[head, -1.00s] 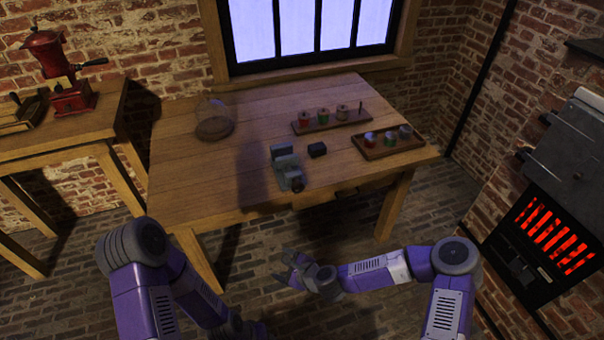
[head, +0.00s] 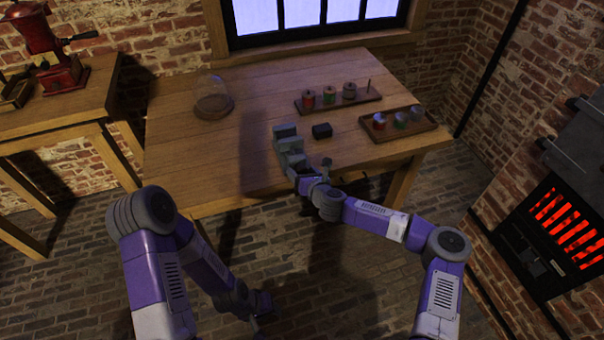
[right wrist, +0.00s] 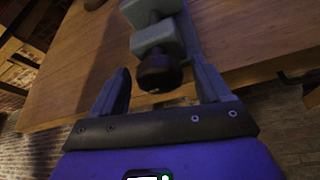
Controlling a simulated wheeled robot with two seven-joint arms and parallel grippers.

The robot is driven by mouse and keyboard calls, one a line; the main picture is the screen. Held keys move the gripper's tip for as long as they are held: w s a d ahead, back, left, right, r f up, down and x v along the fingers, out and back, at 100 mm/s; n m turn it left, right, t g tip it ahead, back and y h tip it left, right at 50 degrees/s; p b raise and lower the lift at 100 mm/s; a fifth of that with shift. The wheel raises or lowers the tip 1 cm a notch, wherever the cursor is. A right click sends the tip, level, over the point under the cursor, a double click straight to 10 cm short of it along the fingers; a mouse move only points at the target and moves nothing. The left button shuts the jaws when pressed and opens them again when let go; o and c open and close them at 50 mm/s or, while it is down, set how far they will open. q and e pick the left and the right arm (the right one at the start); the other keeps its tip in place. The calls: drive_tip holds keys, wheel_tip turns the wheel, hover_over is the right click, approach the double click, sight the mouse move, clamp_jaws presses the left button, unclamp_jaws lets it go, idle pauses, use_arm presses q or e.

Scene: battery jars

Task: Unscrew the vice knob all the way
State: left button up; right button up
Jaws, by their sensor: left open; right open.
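The grey vice (head: 287,143) stands at the front edge of the wooden table, and its body also shows in the right wrist view (right wrist: 155,35). The dark round vice knob (right wrist: 158,73) faces me at the vice's near end; in the head view my right gripper hides it. My right gripper (head: 308,176) is open at the table's front edge. In the right wrist view its two fingers (right wrist: 163,82) stand on either side of the knob, with gaps showing on both sides. My left gripper (head: 262,318) is low over the floor, away from the table, open and empty.
A small black block (head: 322,131) lies right of the vice. A rack of spools (head: 368,99) and a tray of jars (head: 420,131) stand at the table's right. A glass dome (head: 213,97) stands at the left. The table's middle left is clear.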

drive_tip(key=shift+w+a+f, duration=0.2)
drive_tip(key=shift+w, duration=0.25)
drive_tip(key=c, duration=1)
drive_tip(key=shift+o, duration=0.2)
